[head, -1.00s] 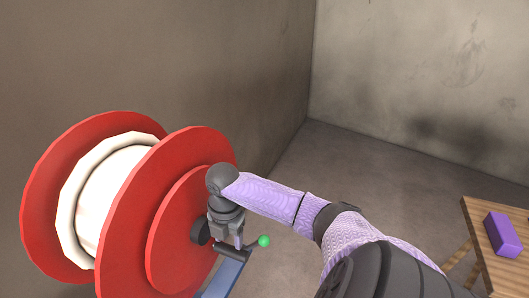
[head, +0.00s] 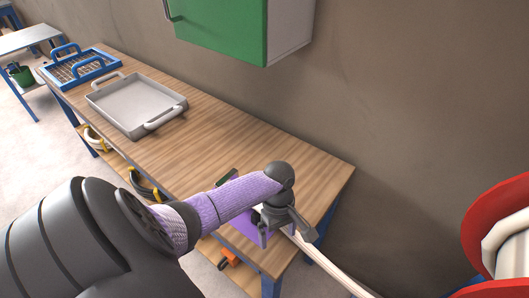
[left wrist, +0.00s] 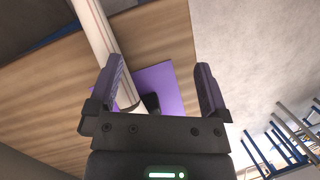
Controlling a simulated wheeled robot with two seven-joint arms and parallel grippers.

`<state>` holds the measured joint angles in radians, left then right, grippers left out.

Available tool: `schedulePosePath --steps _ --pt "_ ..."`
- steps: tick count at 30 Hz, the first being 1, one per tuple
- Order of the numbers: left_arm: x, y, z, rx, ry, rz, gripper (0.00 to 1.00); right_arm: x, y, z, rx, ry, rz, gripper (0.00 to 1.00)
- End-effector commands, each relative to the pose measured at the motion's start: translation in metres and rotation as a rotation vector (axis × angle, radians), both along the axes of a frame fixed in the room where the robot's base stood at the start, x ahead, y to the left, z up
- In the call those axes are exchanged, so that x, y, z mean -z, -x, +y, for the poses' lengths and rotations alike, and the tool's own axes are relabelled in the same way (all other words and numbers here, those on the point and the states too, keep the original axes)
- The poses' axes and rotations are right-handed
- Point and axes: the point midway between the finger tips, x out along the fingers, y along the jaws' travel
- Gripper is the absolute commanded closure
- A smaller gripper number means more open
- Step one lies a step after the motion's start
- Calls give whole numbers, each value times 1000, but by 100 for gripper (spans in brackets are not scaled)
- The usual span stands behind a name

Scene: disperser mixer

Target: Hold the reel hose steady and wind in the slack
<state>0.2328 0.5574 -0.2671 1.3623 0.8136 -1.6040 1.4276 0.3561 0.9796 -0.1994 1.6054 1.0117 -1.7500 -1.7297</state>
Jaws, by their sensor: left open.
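The pale hose (head: 333,268) runs from the table's right end, by my left gripper (head: 280,230), down to the right towards the red reel. The reel (head: 478,222) shows only partly at the right edge, with pale hose wound on it. In the left wrist view my left gripper (left wrist: 160,66) is open. The hose (left wrist: 97,30) passes down between its fingers, closer to the left finger, over or beside a purple pad (left wrist: 170,88). Whether a finger touches the hose I cannot tell. The reel's crank and my right gripper are out of view.
The wooden table (head: 225,125) carries a grey tray (head: 133,103) and a blue rack (head: 78,68) at its far left. A green cabinet (head: 222,30) hangs on the wall above. The middle of the tabletop is clear. An orange item (head: 229,257) sits below.

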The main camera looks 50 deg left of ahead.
Motion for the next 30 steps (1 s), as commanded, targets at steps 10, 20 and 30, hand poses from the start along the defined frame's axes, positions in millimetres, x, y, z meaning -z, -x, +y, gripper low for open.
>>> schedulePosePath --steps 10,20,30 --pt "-41 -33 109 -402 -238 -125 0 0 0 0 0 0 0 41" --pt "31 -33 108 -404 -237 -121 0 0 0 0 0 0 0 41" --pt "55 -33 109 -400 -238 -124 0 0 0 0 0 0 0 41"
